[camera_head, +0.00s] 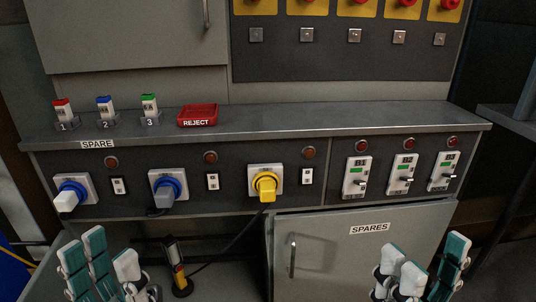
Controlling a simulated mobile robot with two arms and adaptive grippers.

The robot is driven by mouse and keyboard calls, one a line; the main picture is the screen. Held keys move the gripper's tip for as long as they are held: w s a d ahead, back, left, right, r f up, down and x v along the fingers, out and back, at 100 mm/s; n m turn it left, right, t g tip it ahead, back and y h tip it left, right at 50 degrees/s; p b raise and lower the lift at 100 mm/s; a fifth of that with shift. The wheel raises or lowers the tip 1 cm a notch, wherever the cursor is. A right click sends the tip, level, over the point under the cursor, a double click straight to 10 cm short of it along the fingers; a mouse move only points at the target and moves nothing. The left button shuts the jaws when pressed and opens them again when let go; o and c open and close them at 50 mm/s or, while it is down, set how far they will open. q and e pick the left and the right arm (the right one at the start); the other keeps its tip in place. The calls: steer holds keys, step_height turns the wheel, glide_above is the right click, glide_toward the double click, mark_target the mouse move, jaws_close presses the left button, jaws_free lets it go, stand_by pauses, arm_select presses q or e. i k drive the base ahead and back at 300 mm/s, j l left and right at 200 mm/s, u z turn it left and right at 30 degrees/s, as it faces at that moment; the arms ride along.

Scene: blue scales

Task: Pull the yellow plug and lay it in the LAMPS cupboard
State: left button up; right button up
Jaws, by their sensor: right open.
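The yellow plug (266,185) sits in a white socket plate on the dark front panel, right of two blue sockets. A dark cable runs from below it down to the left. No label reading LAMPS is in view. A closed grey cupboard door below the panel (345,262) is labelled SPARES and has a vertical handle (292,257) at its left. My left gripper (112,258) is at the lower left, fingers apart and empty. My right gripper (428,262) is at the lower right, open and empty, in front of the SPARES door. Both are away from the plug.
A white plug (67,200) and a grey plug (168,191) sit in the blue sockets. The ledge holds three numbered switch-like pieces (105,110) and a red REJECT tray (198,115). Breakers (402,173) are at right. A black-yellow tool (176,268) stands in the open bay. An unlabelled upper door (130,35) is closed.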

mark_target(266, 184)
steer(key=l+u, duration=0.15)
steer(key=l, duration=0.35)
steer(key=l+u, duration=0.2)
steer(key=l, duration=0.25)
steer(key=l+u, duration=0.15)
steer(key=l, duration=0.35)
steer(key=k+l+u, duration=0.2)
steer(key=l, duration=0.25)
steer(key=l+u, duration=0.15)
steer(key=l, duration=0.35)
steer(key=k, duration=0.05)
